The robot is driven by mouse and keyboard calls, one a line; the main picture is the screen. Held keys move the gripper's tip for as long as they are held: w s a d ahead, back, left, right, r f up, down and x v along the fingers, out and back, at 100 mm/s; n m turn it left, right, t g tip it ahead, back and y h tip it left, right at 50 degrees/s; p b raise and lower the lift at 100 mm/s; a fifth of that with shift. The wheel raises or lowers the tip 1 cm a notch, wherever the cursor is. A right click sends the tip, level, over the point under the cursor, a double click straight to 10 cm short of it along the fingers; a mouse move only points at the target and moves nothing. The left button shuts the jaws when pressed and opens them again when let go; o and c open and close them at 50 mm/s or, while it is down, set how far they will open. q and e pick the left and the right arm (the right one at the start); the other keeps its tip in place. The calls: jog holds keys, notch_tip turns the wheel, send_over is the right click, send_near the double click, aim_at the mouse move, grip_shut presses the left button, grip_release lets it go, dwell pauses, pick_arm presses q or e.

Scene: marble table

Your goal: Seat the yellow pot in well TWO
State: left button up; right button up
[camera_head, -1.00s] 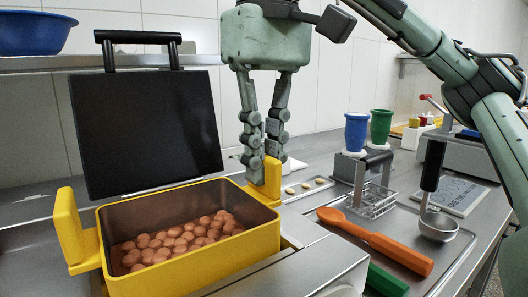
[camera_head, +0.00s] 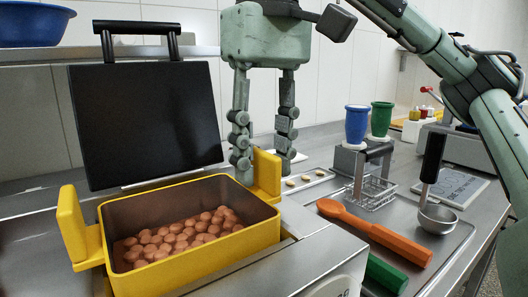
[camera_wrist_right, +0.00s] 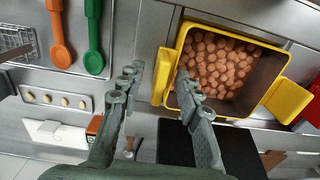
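The yellow pot (camera_head: 190,262) is filled with round brown pieces and sits upright at the front left, on or in the steel unit. It also shows in the right wrist view (camera_wrist_right: 168,80). My right gripper (camera_head: 262,160) is open. Its two fingers straddle the pot's right-hand yellow handle with gaps on both sides, and the wrist view (camera_wrist_right: 157,80) shows the handle between them. A black lid-like panel (camera_head: 145,125) with a bar handle stands raised behind the pot. I cannot tell which well is under the pot. My left gripper is not in view.
A tray (camera_head: 455,238) at the right holds an orange spoon (camera_head: 375,235), a green utensil (camera_head: 385,275) and a ladle (camera_head: 437,218). Blue (camera_head: 357,125) and green (camera_head: 381,119) cups stand behind. A blue bowl (camera_head: 35,27) is on the shelf.

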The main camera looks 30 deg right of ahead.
dwell(0.3)
notch_tip(320, 180, up, 12)
dwell(0.7)
jog(key=shift+d, duration=0.1)
dwell(0.4)
